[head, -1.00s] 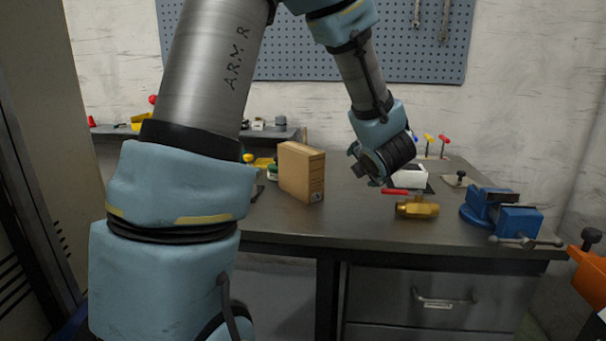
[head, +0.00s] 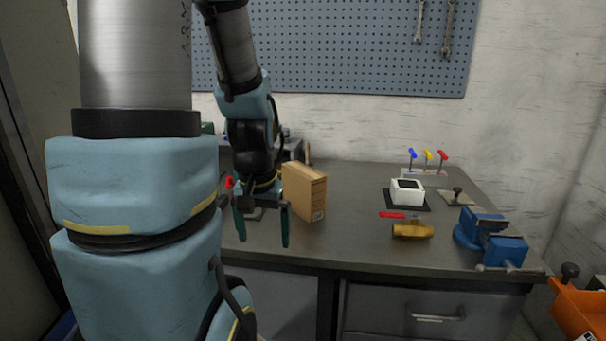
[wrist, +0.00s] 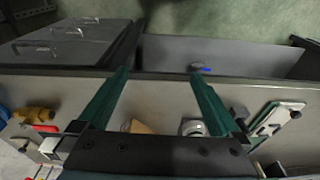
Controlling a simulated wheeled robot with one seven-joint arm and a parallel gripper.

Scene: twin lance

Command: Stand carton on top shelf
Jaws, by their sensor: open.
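The tan carton (head: 304,192) stands upright on the workbench (head: 345,235), left of its middle in the head view. My gripper (head: 262,228) points down just left of and in front of the carton, with its two green fingers apart and nothing between them. In the wrist view my gripper (wrist: 159,75) also shows open, and a tan patch that looks like the carton (wrist: 141,127) shows near the palm. I cannot make out a top shelf; my arm covers the back left of the bench.
Hex keys (head: 428,158) stand behind. A pegboard (head: 350,50) hangs on the wall.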

